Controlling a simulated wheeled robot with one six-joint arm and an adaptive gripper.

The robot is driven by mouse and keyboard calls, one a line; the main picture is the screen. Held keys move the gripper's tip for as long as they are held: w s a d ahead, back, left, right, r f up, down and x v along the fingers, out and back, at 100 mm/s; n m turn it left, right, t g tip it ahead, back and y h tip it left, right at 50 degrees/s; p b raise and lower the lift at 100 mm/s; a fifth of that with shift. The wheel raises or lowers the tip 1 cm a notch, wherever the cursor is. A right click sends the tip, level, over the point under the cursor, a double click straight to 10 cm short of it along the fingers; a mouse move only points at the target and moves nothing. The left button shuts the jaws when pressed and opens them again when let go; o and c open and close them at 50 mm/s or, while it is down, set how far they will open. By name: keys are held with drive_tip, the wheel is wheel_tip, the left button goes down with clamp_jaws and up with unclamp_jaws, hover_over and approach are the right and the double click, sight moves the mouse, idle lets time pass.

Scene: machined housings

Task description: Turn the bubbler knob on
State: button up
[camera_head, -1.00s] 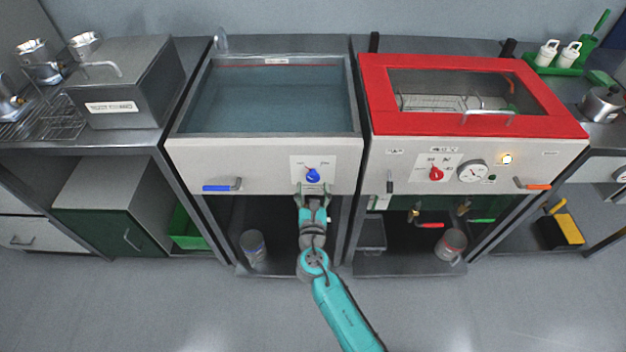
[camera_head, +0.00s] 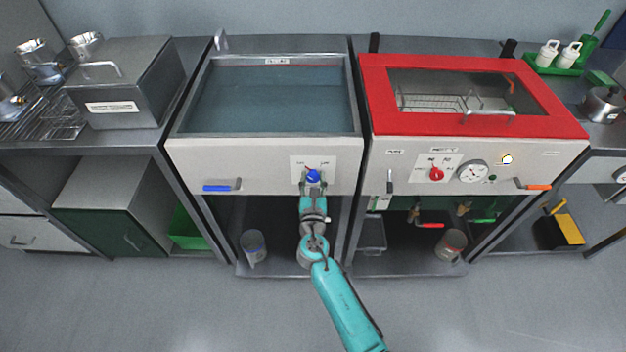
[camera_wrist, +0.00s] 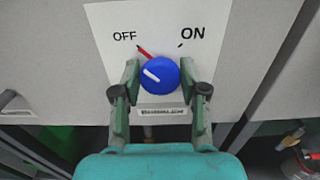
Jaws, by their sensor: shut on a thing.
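The blue bubbler knob (camera_wrist: 160,74) sits on a white plate (camera_wrist: 105,18) marked OFF at left and ON at right. Its white line points up-left, toward the OFF side, near a red mark by OFF. My gripper (camera_wrist: 160,76) has one finger on each side of the knob and is shut on it. In the head view the knob (camera_head: 313,176) is on the front panel of the water tank (camera_head: 200,155), with my gripper (camera_head: 313,186) at it from below.
A blue-handled lever (camera_head: 218,188) is left of the knob on the same panel. The red-topped unit (camera_head: 375,95) with a red knob (camera_head: 436,174) and gauge stands to the right. Open shelf space lies below the tank, holding a jar (camera_head: 253,246).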

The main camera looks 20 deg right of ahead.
drive_tip(key=shift+m, duration=0.3)
drive_tip(key=m, duration=0.4)
drive_tip(key=shift+d, duration=0.1)
drive_tip(key=m, duration=0.5)
drive_tip(key=shift+f, duration=0.1)
drive_tip(key=m, duration=0.4)
drive_tip(key=shift+s+d, duration=0.1)
drive_tip(key=shift+f+m, duration=0.15)
drive_tip(key=shift+m, duration=1.95)
drive_tip(key=o, duration=1.1)
drive_tip(key=v, duration=1.2)
